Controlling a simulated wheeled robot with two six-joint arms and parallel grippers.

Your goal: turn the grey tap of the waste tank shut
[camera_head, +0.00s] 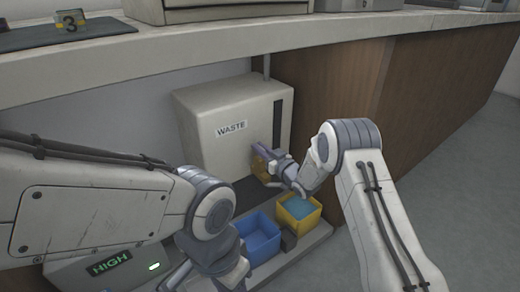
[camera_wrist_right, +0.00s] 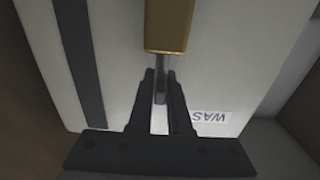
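The waste tank (camera_head: 215,110) is a pale box labelled WASTE under the counter. Its brass valve body (camera_wrist_right: 168,25) shows at the top of the right wrist view, with the narrow grey tap lever (camera_wrist_right: 160,88) coming down from it. My right gripper (camera_head: 267,160) is at the tank's front. In the right wrist view its two dark fingers (camera_wrist_right: 161,80) stand on either side of the lever, close against it, and seem shut on it. In the head view the arm and fingers partly hide the tap. My left arm reaches in from the left; its fingertips do not show.
A blue bin (camera_head: 260,240) and a yellow bin (camera_head: 287,220) with blue contents stand on a low pale platform below the tank. A grey unit (camera_head: 90,270) marked HIGH is at lower left. The counter edge (camera_head: 220,43) runs above; a wooden panel (camera_head: 330,75) stands to the right.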

